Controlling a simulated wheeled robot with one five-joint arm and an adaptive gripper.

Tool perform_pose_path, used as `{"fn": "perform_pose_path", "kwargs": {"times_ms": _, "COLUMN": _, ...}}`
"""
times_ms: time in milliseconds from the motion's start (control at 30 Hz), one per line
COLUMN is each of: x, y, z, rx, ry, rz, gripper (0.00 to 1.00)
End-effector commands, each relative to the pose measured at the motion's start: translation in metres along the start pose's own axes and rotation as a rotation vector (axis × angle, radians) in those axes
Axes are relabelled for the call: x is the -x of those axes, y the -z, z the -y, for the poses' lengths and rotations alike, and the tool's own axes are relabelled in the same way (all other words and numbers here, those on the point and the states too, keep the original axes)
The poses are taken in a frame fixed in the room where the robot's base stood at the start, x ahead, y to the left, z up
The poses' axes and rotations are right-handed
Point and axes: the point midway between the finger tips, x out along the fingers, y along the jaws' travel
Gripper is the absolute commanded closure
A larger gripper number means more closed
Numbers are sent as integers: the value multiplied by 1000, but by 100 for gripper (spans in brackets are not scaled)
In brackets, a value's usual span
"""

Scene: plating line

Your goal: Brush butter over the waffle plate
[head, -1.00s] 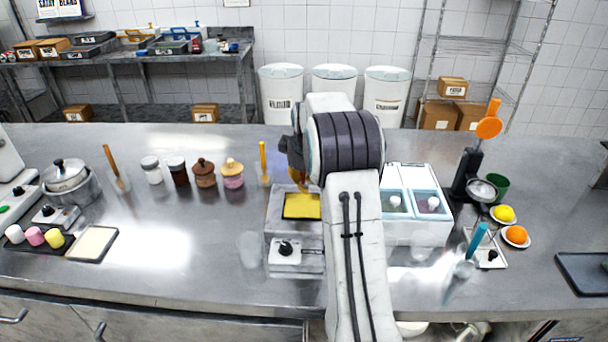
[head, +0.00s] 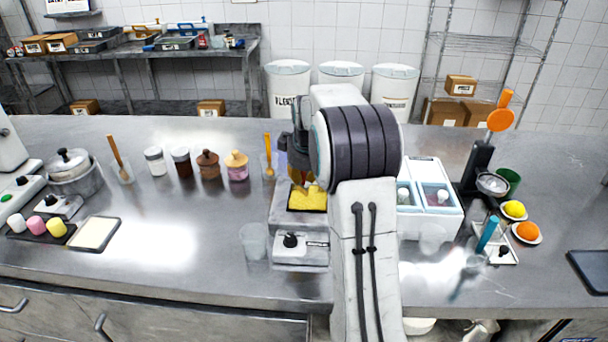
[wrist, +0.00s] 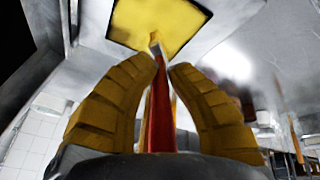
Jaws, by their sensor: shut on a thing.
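The waffle plate (head: 309,203) shows as a yellow square in a dark frame on top of the grey waffle iron (head: 290,240). In the wrist view the plate (wrist: 178,20) is at the top. My gripper (wrist: 162,70) has its two brown-yellow fingers shut on a red-handled brush (wrist: 160,115). The brush's pale tip overlaps the plate's near edge in the wrist view; I cannot tell whether it touches. In the head view my gripper (head: 300,178) is right over the back of the plate, and my arm partly hides it.
A clear cup (head: 254,241) stands left of the iron. A cup with an orange-handled tool (head: 268,160) is behind it, near several jars (head: 209,164). A white two-bin box (head: 435,200) is to the right.

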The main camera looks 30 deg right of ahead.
Motion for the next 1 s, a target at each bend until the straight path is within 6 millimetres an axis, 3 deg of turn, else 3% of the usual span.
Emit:
{"fn": "perform_pose_path", "kwargs": {"times_ms": 367, "x": -2, "y": 11, "z": 9, "rx": 1, "ry": 9, "rz": -4, "gripper": 100}}
{"fn": "perform_pose_path", "kwargs": {"times_ms": 1000, "x": -16, "y": 36, "z": -16, "rx": 0, "ry": 3, "rz": -1, "gripper": 100}}
